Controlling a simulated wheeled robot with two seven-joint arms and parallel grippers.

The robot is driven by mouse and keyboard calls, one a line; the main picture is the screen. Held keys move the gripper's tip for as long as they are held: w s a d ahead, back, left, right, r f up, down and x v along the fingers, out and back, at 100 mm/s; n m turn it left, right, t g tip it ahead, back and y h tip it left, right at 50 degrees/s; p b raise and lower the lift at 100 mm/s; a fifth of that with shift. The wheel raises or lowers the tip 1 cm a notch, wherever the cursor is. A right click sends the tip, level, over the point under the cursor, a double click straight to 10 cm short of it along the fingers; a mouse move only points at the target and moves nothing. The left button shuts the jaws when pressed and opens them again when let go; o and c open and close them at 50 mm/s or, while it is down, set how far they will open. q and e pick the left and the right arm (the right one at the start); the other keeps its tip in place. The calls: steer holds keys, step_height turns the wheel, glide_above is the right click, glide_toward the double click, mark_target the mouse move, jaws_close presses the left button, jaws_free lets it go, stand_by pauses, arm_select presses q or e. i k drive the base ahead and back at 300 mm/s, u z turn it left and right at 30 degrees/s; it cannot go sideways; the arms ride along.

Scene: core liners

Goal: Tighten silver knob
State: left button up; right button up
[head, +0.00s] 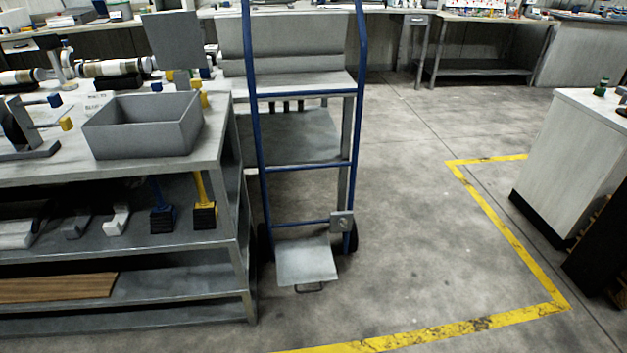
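I cannot make out a silver knob for certain. A dark stand-like fixture (30,130) at the left edge of the workbench (215,125) carries a blue end piece (55,101) and a yellow end piece (66,124). Behind it lie brown-and-white tubes (110,67), with a black band, partly cut off or hidden. A small grey plate with a round feature (342,222) sits low on the blue hand truck (260,130). Neither of my grippers shows in the head view.
A grey open bin (145,128) stands on the bench. Shelves below hold blue and yellow brushes (203,205) and a wooden board (55,288). A white cabinet (565,165) stands right. Yellow floor tape (510,232) crosses open concrete.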

mark_target(342, 221)
steer(key=k, duration=0.25)
steer(key=z, duration=0.75)
steer(key=i, duration=0.85)
steer(key=u, duration=1.3)
steer(key=i, duration=0.85)
steer(key=u, duration=0.1)
